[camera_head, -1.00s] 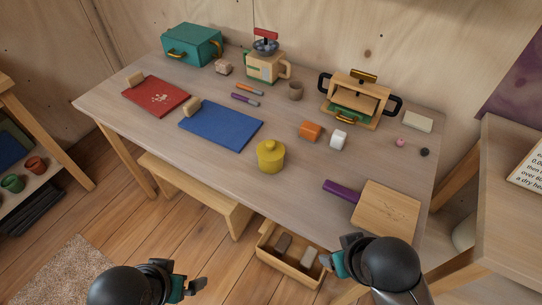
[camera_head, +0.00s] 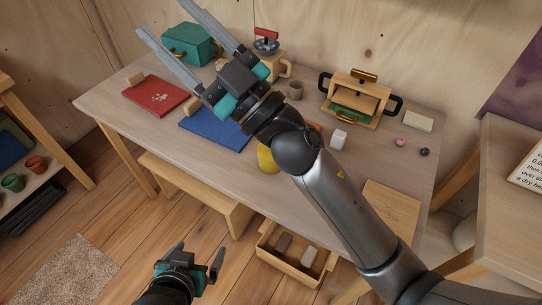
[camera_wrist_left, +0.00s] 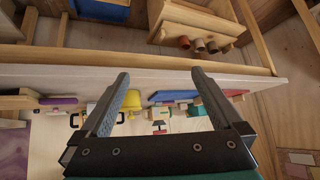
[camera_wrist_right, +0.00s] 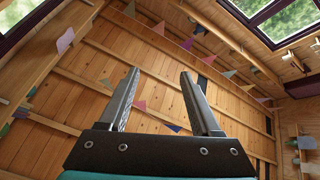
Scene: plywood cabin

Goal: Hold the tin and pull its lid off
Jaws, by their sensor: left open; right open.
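The yellow tin (camera_head: 266,160) stands on the table. In the head view my right arm covers most of it, including its lid. In the left wrist view the tin (camera_wrist_left: 132,101) shows small, beyond the table edge and between my fingers. My left gripper (camera_head: 198,256) is open and empty, low in front of the table, well short of the tin. My right gripper (camera_head: 162,17) is open and empty, raised high above the table's back left. The right wrist view shows only wall and ceiling between its fingers (camera_wrist_right: 158,78).
The grey table (camera_head: 120,105) also holds a blue mat (camera_head: 215,132), a red mat (camera_head: 155,98), a teal box (camera_head: 190,43), a wooden press (camera_head: 357,95) and a board (camera_head: 392,205). A shelf stands left.

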